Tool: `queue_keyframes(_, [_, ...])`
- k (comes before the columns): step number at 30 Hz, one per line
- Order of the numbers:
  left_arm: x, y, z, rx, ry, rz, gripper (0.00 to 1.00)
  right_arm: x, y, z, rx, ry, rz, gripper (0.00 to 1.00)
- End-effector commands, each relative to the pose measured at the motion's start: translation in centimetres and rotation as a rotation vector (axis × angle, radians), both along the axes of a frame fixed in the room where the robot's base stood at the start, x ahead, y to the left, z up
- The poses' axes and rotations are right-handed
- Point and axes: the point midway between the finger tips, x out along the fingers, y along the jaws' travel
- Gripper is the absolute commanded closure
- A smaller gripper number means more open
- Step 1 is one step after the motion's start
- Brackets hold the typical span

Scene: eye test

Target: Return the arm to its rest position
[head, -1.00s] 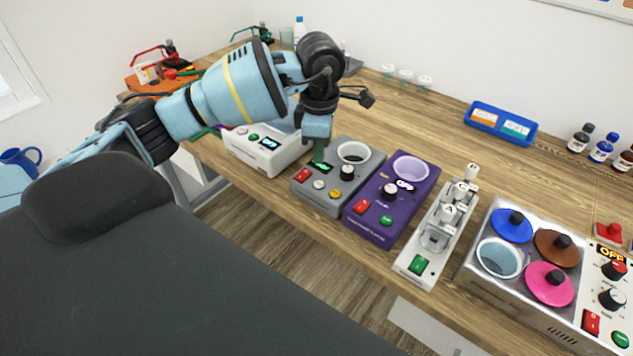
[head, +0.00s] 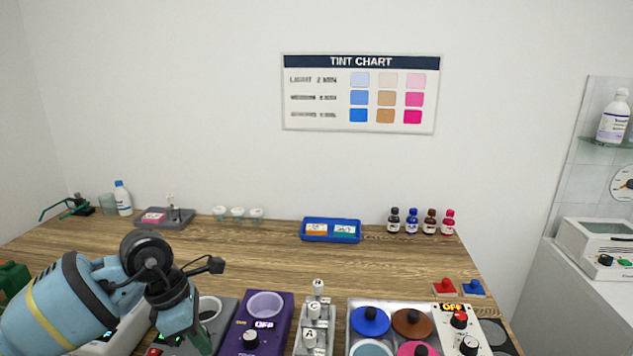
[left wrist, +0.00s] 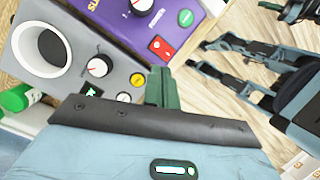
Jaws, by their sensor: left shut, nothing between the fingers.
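My left arm comes in at the lower left of the head view. Its gripper (head: 200,343) has green fingertips pressed together with nothing between them. In the left wrist view the shut green fingers (left wrist: 160,88) show beside the grey device's (left wrist: 121,72) knob and buttons. The purple device (head: 278,329) stands to the right of the grey one.
A white device (head: 125,330) is partly behind my left arm. A slim white unit (head: 315,340) and a steel unit with coloured lids (head: 355,305) stand right of the purple device. A blue tray (head: 331,238) and several bottles (head: 430,222) sit further back. Bare table (head: 270,265) lies between.

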Motion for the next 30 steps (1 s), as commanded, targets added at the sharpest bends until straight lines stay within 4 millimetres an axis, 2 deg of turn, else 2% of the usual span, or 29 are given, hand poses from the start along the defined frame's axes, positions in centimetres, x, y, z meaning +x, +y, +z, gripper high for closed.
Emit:
queue_keyframes(1, [-1.0, -3.1, -0.9, -0.12, 0.012, -0.013, 1.0, 0.0, 0.0, 0.0, 0.0, 0.001, 0.0, 0.64])
queue_keyframes(3, [-2.2, -7.3, -1.1, -0.302, 0.028, -0.008, 1.0, 0.0, 0.0, 0.0, 0.001, 0.0, -0.001, 0.64])
queue_keyframes(6, [-4.0, -12.4, -0.2, -0.564, 0.066, 0.031, 1.0, 0.0, 0.0, 0.0, 0.002, -0.001, -0.001, 0.64])
queue_keyframes(10, [-5.8, -17.2, 2.4, -0.898, 0.14, 0.136, 1.0, 0.1, 0.1, 0.2, 0.004, -0.003, -0.004, 0.64])
queue_keyframes(12, [-6.3, -18.7, 4.1, -1.071, 0.188, 0.219, 1.0, 0.2, 0.2, 0.3, 0.006, -0.006, -0.006, 0.64])
queue_keyframes(14, [-6.5, -19.5, 5.6, -1.212, 0.235, 0.304, 1.0, 0.2, 0.2, 0.4, 0.007, -0.008, -0.006, 0.64])
queue_keyframes(17, [-6.2, -19.6, 7.7, -1.434, 0.318, 0.472, 1.0, 0.3, 0.3, 0.4, 0.009, -0.01, -0.008, 0.64])
queue_keyframes(19, [-5.7, -18.9, 8.8, -1.575, 0.381, 0.609, 1.0, 0.3, 0.3, 0.5, 0.009, -0.01, -0.008, 0.64])
queue_keyframes(22, [-4.6, -17.1, 9.4, -1.754, 0.475, 0.836, 1.0, 0.3, 0.3, 0.4, 0.009, -0.01, -0.008, 0.64])
queue_keyframes(26, [-3.3, -13.5, 8.1, -1.937, 0.596, 1.178, 1.0, 0.3, 0.3, 0.4, 0.009, -0.009, -0.008, 0.64])
queue_keyframes(30, [-2.9, -9.0, 4.3, -2.057, 0.72, 1.599, 1.0, 0.2, 0.3, 0.4, 0.008, -0.008, -0.008, 0.64])
